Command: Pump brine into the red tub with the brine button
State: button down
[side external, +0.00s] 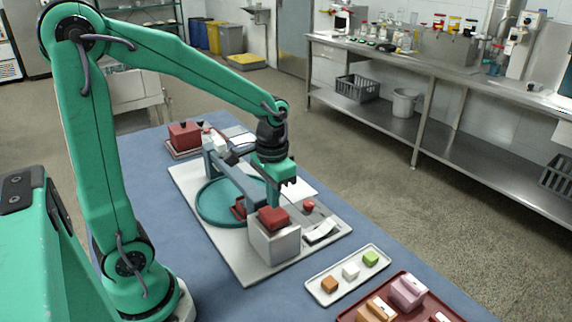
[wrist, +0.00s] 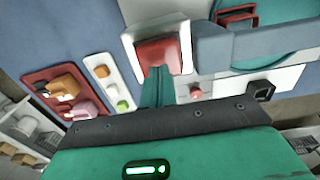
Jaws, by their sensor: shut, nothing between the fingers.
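My gripper (side external: 273,203) is shut and empty, pointing down behind the white box in the side view. In the wrist view its green fingertips (wrist: 158,72) overlap the red top of that box; contact cannot be told. A small round red button (side external: 308,206) stands on the pale board, right of the gripper; it also shows in the wrist view (wrist: 195,91). A small red container (side external: 238,208) sits on the teal round plate, partly hidden by the grey beam; it also shows in the wrist view (wrist: 236,13). Which red thing is the tub is unclear.
The white box (side external: 276,246) with its red top (side external: 273,218) stands at the board's front. The grey beam (side external: 231,178) crosses the teal plate (side external: 210,207). A lidded red box (side external: 185,134) is behind. A white tray (side external: 328,298) of small blocks and a red tray (side external: 448,311) lie right.

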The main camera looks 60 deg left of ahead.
jog(key=shift+r, duration=1.95)
jog(key=shift+r, duration=1.05)
dwell(5.0)
